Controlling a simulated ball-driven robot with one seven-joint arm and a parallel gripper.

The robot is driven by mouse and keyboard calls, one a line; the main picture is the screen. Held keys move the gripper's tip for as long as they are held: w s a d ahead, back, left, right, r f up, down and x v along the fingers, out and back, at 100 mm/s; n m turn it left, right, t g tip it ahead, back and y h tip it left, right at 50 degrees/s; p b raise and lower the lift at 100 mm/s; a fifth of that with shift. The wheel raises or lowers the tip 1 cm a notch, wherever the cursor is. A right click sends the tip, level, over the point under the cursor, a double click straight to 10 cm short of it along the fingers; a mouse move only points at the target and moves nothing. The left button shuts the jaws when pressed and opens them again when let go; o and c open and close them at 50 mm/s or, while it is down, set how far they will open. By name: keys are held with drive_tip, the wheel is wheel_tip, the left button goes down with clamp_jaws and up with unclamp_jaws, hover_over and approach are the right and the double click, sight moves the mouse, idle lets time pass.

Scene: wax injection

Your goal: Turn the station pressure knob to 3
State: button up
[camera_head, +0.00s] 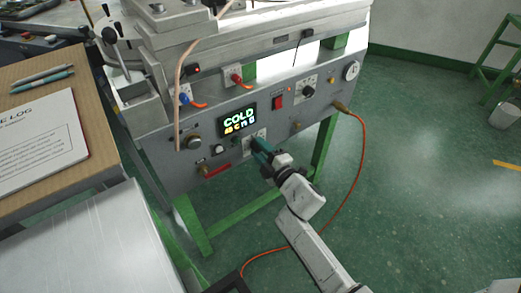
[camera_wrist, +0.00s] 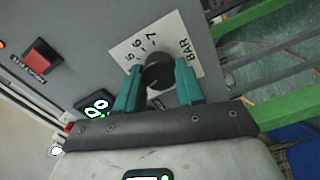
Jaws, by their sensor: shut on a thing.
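The black pressure knob (camera_wrist: 158,71) sits on a white dial plate (camera_wrist: 187,28) marked 5, 6, 7 and BAR in the wrist view. The other marks are hidden by my fingers or too small to read. My gripper (camera_wrist: 159,78) has its teal fingers on both sides of the knob and is shut on it. In the head view, my gripper (camera_head: 258,146) reaches the lower part of the station's grey front panel (camera_head: 293,122) and covers the knob. I cannot tell which number the knob points to.
A lit display (camera_head: 238,118) reading COLD is just above my gripper. A red switch (camera_head: 278,102), another black knob (camera_head: 309,92) and a gauge (camera_head: 352,70) are on the panel to the right. An orange hose (camera_head: 364,150) hangs at right.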

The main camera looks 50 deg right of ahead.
drive_tip(key=o, duration=1)
drive_tip(key=shift+o, duration=0.2)
drive_tip(key=v, duration=1)
drive_tip(key=shift+s+a, duration=0.15)
drive_tip(key=shift+s, duration=0.2)
